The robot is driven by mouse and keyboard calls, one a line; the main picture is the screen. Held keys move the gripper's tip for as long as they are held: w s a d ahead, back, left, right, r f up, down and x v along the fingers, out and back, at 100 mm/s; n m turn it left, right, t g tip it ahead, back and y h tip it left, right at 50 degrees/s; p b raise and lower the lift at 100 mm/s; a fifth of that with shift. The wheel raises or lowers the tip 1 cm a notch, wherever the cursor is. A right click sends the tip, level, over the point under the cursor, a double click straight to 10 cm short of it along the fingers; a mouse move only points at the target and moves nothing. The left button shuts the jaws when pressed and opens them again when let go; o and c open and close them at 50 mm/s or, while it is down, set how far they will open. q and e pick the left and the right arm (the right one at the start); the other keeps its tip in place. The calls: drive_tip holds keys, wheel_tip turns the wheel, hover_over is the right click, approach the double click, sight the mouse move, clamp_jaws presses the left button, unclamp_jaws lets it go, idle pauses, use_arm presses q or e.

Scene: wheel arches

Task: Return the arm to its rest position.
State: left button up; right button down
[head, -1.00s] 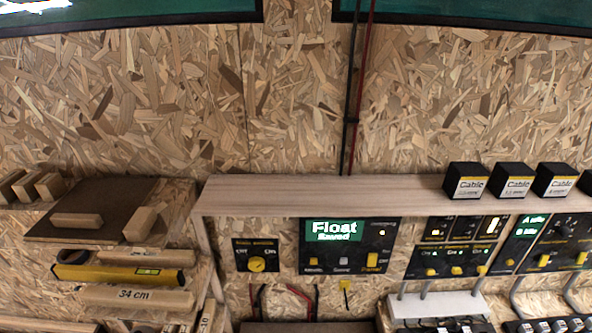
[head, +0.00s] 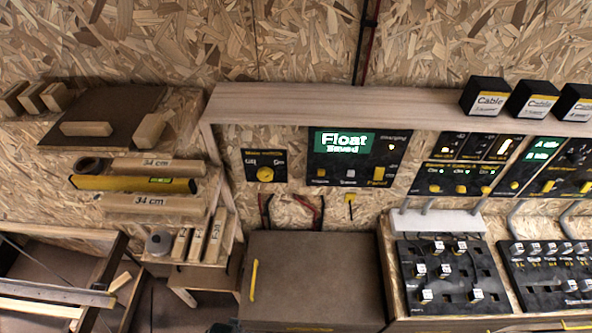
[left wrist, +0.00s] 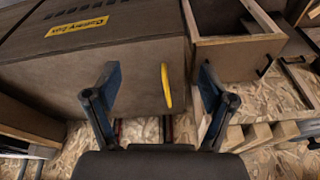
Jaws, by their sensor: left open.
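My left gripper (left wrist: 158,100) shows in the left wrist view with its two dark fingers spread wide and nothing between them. Beyond the fingers is the brown box labelled as a battery box (left wrist: 135,45), with a yellow handle (left wrist: 166,86) on its side. The gripper appears apart from the handle. The box top (head: 315,270) and the handle (head: 254,280) also show in the head view. Neither of my arms shows in the head view, and my right gripper is in neither view.
Wood pieces and a yellow level (head: 135,183) lie at the left. A switch board (head: 450,275) stands to the right. An open wooden drawer (left wrist: 235,45) is beside the box.

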use_arm(q)
drive_tip(key=s+a+f+g+b, duration=0.1)
drive_tip(key=s+f, duration=0.3)
drive_tip(key=f, duration=0.6)
drive_tip(key=s+f, duration=0.4)
drive_tip(key=f, duration=0.7)
drive_tip(key=s+a+f+b, duration=0.1)
drive_tip(key=s+a+f, duration=0.1)
drive_tip(key=s+f, duration=0.6)
drive_tip(key=s, duration=0.4)
drive_tip(key=shift+s+a+f+g, duration=0.25)
drive_tip(key=shift+s+f+g, duration=0.1)
drive_tip(key=shift+f+g, duration=0.05)
